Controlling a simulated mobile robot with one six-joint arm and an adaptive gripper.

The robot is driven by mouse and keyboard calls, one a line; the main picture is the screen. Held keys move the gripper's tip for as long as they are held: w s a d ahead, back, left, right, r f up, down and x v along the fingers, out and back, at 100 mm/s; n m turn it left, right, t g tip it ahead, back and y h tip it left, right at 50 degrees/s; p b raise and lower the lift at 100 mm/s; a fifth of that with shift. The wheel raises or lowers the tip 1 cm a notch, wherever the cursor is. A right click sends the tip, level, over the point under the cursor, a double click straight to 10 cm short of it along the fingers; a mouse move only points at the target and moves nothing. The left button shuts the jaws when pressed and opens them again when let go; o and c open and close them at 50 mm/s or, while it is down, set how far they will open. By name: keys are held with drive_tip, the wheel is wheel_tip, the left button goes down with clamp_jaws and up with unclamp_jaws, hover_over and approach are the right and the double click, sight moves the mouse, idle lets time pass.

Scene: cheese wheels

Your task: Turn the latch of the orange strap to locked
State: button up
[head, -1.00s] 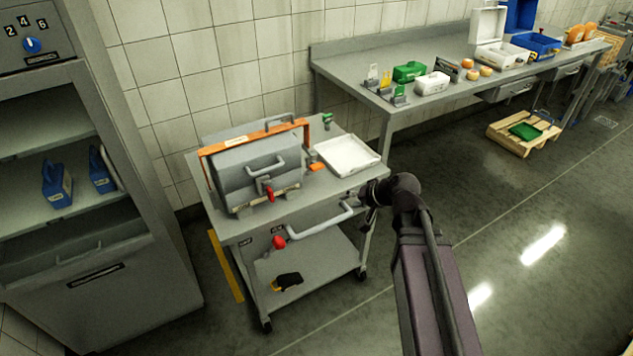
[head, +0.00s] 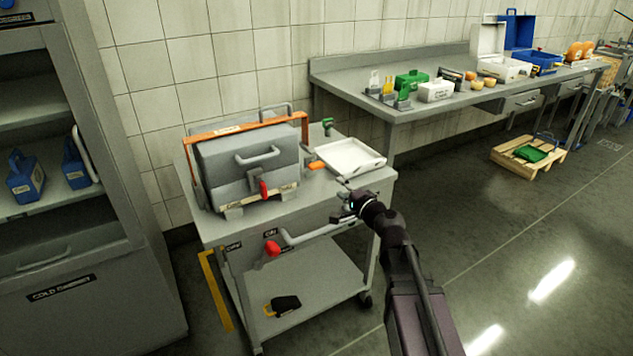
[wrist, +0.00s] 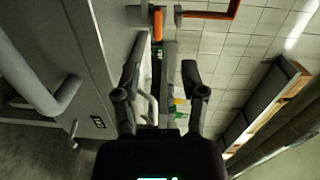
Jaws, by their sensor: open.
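The orange strap (head: 225,132) runs over the top of a grey box (head: 222,168) on a steel cart (head: 353,189). A red handle (head: 264,190) hangs near vertical on the box's front, below a grey bar handle. I cannot tell whether it is the strap's latch or which setting it shows. My gripper (head: 343,204) is open and empty over the cart's front right, to the right of the box and apart from it. In the wrist view its fingers (wrist: 160,78) are spread with nothing between them, and an orange bar (wrist: 212,15) shows beyond.
A white tray (head: 347,160) and a small orange block (head: 317,166) lie right of the box. A red knob (head: 271,248) and a grey push bar (head: 322,231) stick out from the cart's front. A black object (head: 284,304) lies on the lower shelf.

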drive_tip(key=shift+w+d+f+m+t+b, duration=0.2)
drive_tip(key=shift+w+f+m+t+b, duration=0.2)
drive_tip(key=shift+f+m+t+b, duration=0.15)
drive_tip(key=shift+w+a+r, duration=0.1)
